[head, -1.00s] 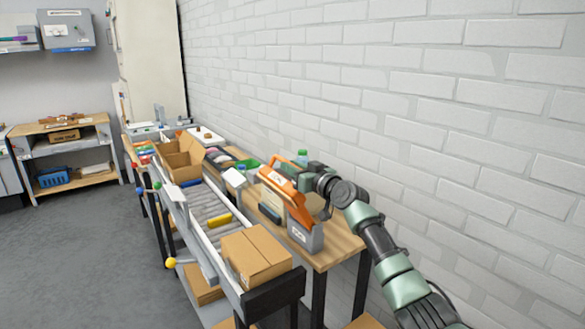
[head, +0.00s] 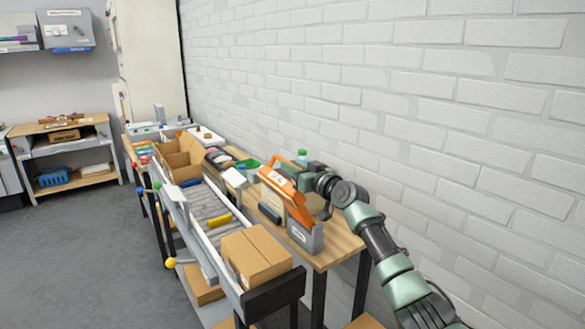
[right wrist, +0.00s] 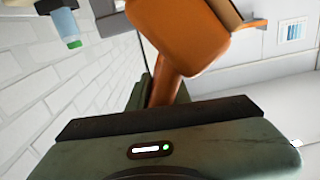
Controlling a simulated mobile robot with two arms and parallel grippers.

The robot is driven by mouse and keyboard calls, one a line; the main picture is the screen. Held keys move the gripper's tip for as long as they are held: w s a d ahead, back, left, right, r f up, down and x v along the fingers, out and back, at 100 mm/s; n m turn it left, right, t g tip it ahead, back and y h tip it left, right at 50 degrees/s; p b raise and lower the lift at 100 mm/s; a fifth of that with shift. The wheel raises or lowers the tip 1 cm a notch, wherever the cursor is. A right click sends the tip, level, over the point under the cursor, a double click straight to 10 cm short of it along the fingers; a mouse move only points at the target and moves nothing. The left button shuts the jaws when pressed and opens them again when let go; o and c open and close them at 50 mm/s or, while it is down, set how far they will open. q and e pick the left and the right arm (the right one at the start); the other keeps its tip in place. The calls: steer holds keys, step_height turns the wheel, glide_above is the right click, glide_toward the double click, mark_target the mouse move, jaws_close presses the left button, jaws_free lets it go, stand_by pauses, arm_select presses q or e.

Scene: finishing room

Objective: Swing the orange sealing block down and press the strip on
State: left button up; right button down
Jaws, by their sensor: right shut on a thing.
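The orange sealing block (head: 297,204) stands tilted up over its grey base (head: 306,239) at the near end of the wooden bench. My right gripper (head: 306,172) is at its upper, wall-side end. In the right wrist view the orange block (right wrist: 180,35) fills the upper middle, and its orange stem runs down into my right gripper (right wrist: 160,112), which is shut on it. The fingertips are mostly hidden there. I cannot make out the strip. My left gripper is not in view.
A cardboard box (head: 255,257) sits on the near end of the roller conveyor (head: 205,208), left of the bench. An open carton (head: 180,160) stands farther back. A green-capped bottle (head: 302,154) is just behind my gripper. The brick wall closes off the right.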

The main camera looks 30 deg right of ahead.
stand_by(0.4)
steer(key=shift+s+a+f+n+h+b, duration=0.2)
steer(key=shift+a+f+n+b, duration=0.45)
steer(key=shift+a+f+n, duration=1.65)
steer(key=shift+s+a+f+n+h+b, duration=0.2)
steer(key=shift+a+f+n+b, duration=0.9)
steer(key=shift+a+f, duration=2)
steer(key=shift+s+a+f+n+h+b, duration=0.1)
steer(key=shift+s+a+f+n+b, duration=0.2)
steer(key=shift+a+f+n, duration=2.35)
steer(key=shift+d+f+m, duration=0.2)
steer(key=shift+f+m, duration=0.05)
steer(key=shift+m, duration=0.2)
steer(key=c, duration=1.4)
jaws_free()
steer(key=shift+d+r, duration=0.1)
